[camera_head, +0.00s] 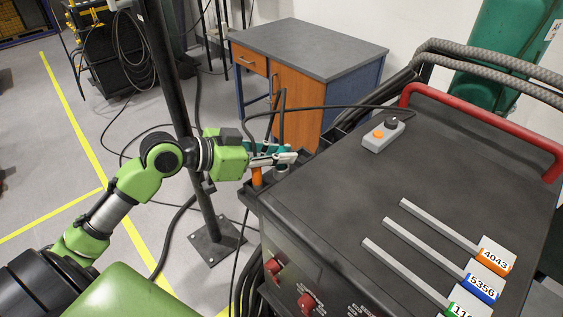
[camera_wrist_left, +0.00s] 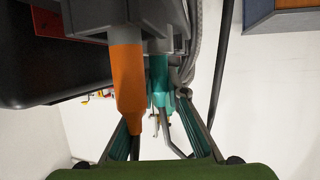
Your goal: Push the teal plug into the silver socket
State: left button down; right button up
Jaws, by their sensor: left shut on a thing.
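My left gripper (camera_head: 284,158) is at the front left corner of the black cabinet, its fingers pointing right. It is shut on the teal plug (camera_wrist_left: 160,78), which shows between the fingers in the left wrist view. In the head view the fingers largely hide the plug. A grey cylindrical part (camera_head: 281,170), apparently the silver socket, is just below the fingertips. In the left wrist view a grey collar (camera_wrist_left: 157,47) adjoins the teal plug; I cannot tell how deep the plug sits. My right gripper is not in view.
An orange plug (camera_head: 257,178) stands close beside the fingers; it also shows large in the left wrist view (camera_wrist_left: 127,75). Black cables rise near the gripper. The cabinet top (camera_head: 330,180) carries a grey button box (camera_head: 383,135) and several tagged bars. A red handrail (camera_head: 480,125) runs behind.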

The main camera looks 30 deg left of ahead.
pick_arm(q)
jog(key=shift+f, duration=0.1)
jog(key=c, duration=2.4)
grip_release()
jog(key=shift+f, duration=0.15)
jog(key=o, duration=0.4)
jog(key=shift+s+a+r, duration=0.1)
jog(key=shift+r, duration=0.1)
jog(key=shift+s+a, duration=0.2)
jog(key=shift+s, duration=0.05)
jog(key=shift+b+v, duration=0.85)
jog(key=shift+v, duration=4.75)
